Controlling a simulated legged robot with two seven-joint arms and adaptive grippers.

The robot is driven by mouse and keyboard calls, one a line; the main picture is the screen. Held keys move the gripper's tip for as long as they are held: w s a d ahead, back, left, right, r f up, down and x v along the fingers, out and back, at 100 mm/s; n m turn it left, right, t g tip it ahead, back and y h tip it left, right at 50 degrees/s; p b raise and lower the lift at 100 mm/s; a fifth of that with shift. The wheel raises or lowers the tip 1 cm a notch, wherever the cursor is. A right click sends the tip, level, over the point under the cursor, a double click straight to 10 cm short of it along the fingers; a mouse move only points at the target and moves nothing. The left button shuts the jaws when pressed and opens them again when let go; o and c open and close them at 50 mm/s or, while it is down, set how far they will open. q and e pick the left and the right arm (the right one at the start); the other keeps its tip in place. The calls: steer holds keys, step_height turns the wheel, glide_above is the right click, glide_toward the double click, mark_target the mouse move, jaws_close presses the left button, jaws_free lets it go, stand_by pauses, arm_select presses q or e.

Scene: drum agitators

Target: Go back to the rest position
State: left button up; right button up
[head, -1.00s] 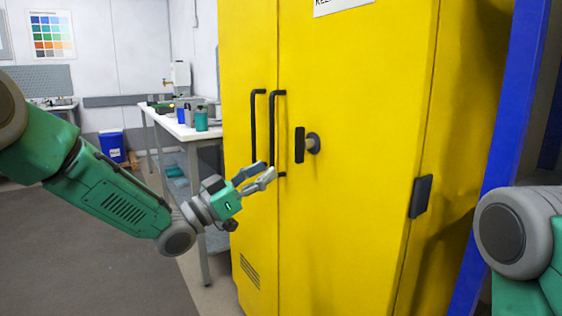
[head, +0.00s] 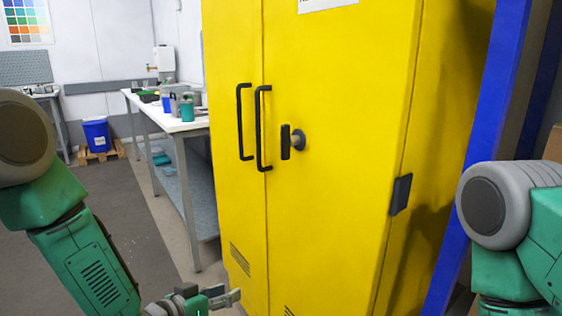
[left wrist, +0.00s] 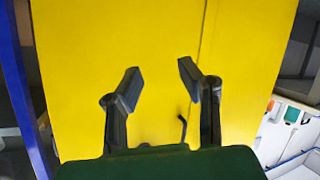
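My left gripper (head: 222,298) is low at the bottom edge of the head view, below the cabinet's handles and in front of its lower left part. In the left wrist view its two fingers (left wrist: 159,88) stand apart with nothing between them. The yellow cabinet (head: 340,130) fills the middle of the head view, doors closed. It also fills most of the left wrist view (left wrist: 100,40). Two black handles (head: 263,128) and a knob-like latch (head: 294,142) are on its front. My right arm shows at the right edge of the head view; its gripper is out of view.
A white workbench (head: 170,123) with bottles and containers stands left of the cabinet. A blue bin (head: 97,134) sits on a small pallet at the back left. A blue post (head: 485,140) stands right of the cabinet. Floor (head: 110,205) at the left is clear.

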arm_select(q)
steer(key=s+a+f+n+g+y+p, duration=0.25)
steer(key=s+a+f, duration=0.25)
steer(key=s+f, duration=0.45)
steer(key=s+a+f+g+y+p, duration=0.1)
steer(key=s+a+g+y, duration=0.2)
steer(key=s, duration=0.9)
steer(key=s+a+g+y+p, duration=0.1)
steer(key=s+a+g+y, duration=0.2)
steer(key=s, duration=1)
steer(key=a+n+g, duration=0.1)
steer(key=a+g, duration=0.1)
steer(key=a, duration=0.2)
steer(key=shift+a+f, duration=0.15)
steer(key=shift+f, duration=0.25)
